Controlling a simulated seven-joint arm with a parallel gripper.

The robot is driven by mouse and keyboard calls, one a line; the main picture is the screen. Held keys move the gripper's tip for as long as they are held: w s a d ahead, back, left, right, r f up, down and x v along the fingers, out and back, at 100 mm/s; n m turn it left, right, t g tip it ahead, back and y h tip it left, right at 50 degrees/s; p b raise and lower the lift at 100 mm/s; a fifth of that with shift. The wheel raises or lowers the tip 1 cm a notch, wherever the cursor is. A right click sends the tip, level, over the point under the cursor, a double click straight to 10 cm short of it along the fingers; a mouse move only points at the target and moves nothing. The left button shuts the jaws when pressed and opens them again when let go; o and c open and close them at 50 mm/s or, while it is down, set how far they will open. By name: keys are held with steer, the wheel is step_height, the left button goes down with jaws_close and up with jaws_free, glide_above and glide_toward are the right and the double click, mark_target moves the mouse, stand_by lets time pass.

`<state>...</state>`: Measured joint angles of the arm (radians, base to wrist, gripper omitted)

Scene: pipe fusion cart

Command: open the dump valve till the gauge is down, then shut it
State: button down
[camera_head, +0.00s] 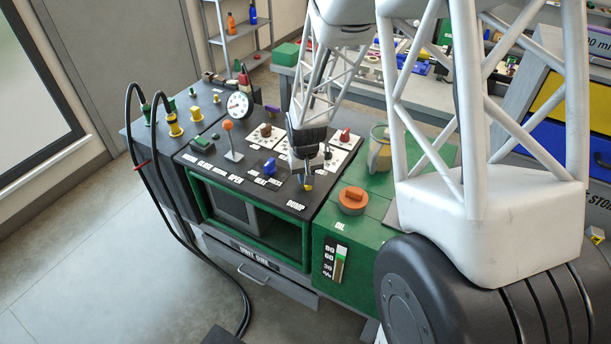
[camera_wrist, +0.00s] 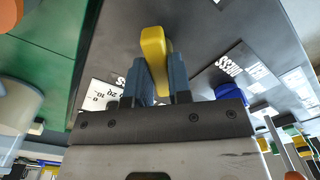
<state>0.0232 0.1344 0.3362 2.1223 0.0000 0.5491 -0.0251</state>
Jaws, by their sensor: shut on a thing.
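The dump valve's yellow handle (camera_head: 309,187) stands on the black panel by the DUMP label, near the panel's right front corner. In the wrist view the yellow handle (camera_wrist: 155,48) is between the two blue-grey fingers. My gripper (camera_wrist: 157,80) is shut on it from above; the gripper also shows in the head view (camera_head: 307,170), and partly hides the handle there. Whether the valve is open or shut I cannot tell. The round white pressure gauge (camera_head: 239,105) stands at the panel's back left; its needle is too small to read surely.
An orange-topped lever (camera_head: 228,126) and a blue knob (camera_head: 269,168) are left of my gripper. To the right, an orange cap (camera_head: 352,198) and a clear jug (camera_head: 379,152) sit on the green unit. Black hoses (camera_head: 167,180) loop at the left.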

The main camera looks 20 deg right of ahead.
steer(key=n, duration=0.4)
steer(key=shift+n, duration=0.3)
steer(key=n, duration=0.4)
steer(key=shift+n, duration=0.3)
steer(key=c, duration=1)
jaws_free()
steer(key=shift+c, duration=0.2)
steer(key=shift+r, duration=0.15)
steer(key=shift+r, duration=3.75)
